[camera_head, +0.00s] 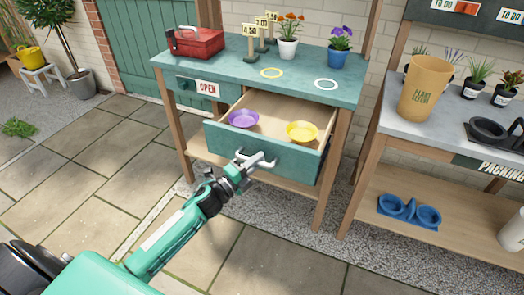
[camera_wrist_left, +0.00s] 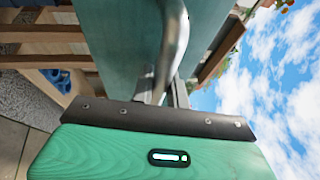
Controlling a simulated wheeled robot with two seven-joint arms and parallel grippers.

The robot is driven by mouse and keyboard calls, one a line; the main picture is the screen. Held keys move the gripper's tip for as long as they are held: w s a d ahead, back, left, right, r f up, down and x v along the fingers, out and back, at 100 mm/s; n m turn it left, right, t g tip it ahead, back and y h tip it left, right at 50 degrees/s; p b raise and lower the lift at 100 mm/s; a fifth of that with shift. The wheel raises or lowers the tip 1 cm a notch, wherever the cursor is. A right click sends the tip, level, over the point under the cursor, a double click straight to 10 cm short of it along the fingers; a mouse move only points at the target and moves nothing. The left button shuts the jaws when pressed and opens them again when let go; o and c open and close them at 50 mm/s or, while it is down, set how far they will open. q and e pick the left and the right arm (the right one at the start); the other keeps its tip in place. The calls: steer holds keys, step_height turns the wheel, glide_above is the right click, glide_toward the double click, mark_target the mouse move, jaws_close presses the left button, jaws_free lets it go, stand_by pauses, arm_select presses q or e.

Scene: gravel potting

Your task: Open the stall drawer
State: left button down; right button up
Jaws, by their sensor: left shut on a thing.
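The stall drawer (camera_head: 216,136) is pulled out from under the green stall top, and its inside shows. A purple saucer (camera_head: 243,119) and a yellow saucer (camera_head: 301,132) lie in it. My left gripper (camera_head: 250,162) is at the drawer's front and shut on the metal handle (camera_head: 265,161). In the left wrist view the handle (camera_wrist_left: 172,45) shows as a curved metal bar close to the camera, with the green drawer front (camera_wrist_left: 120,45) behind it. The fingertips are partly hidden there. My right gripper is not in view.
The stall top (camera_head: 235,72) holds a red toolbox (camera_head: 197,42), price signs, and potted orange (camera_head: 288,46) and purple (camera_head: 338,57) flowers. A packing bench (camera_head: 455,105) stands to the right. Open paving (camera_head: 85,170) lies at the left.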

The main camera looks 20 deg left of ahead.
arm_select(q)
steer(key=shift+s, duration=0.75)
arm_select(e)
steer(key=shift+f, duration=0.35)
arm_select(q)
steer(key=c, duration=1.6)
jaws_free()
steer(key=shift+c, duration=0.2)
